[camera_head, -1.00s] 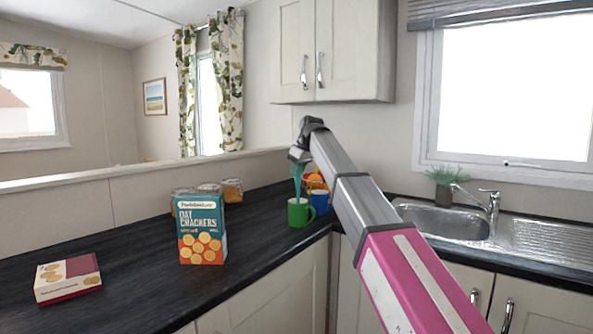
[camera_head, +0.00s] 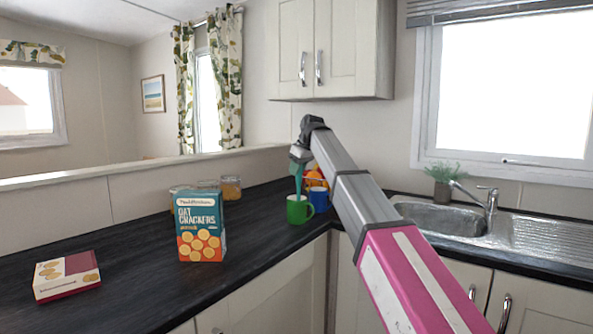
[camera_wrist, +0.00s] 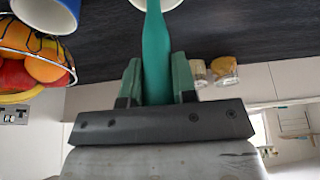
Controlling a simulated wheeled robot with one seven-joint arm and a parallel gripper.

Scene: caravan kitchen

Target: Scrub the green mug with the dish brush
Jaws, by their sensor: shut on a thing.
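The green mug (camera_head: 299,211) stands upright on the dark worktop near the corner in the head view. My gripper (camera_head: 299,158) is above it, pointing down, shut on the teal handle of the dish brush (camera_head: 298,181). The brush hangs down to the mug's opening; its lower end is hidden, so I cannot tell how deep it reaches. In the wrist view the brush handle (camera_wrist: 156,50) lies between the fingers of my gripper (camera_wrist: 156,80) and runs to a pale rim (camera_wrist: 172,3) at the top edge.
A blue mug (camera_head: 319,200) stands just right of the green one, with a wire fruit bowl (camera_wrist: 60,42) close by. An oat crackers box (camera_head: 200,226), glass jars (camera_head: 230,188) and a small flat box (camera_head: 67,276) are to the left. The sink (camera_head: 440,217) is right.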

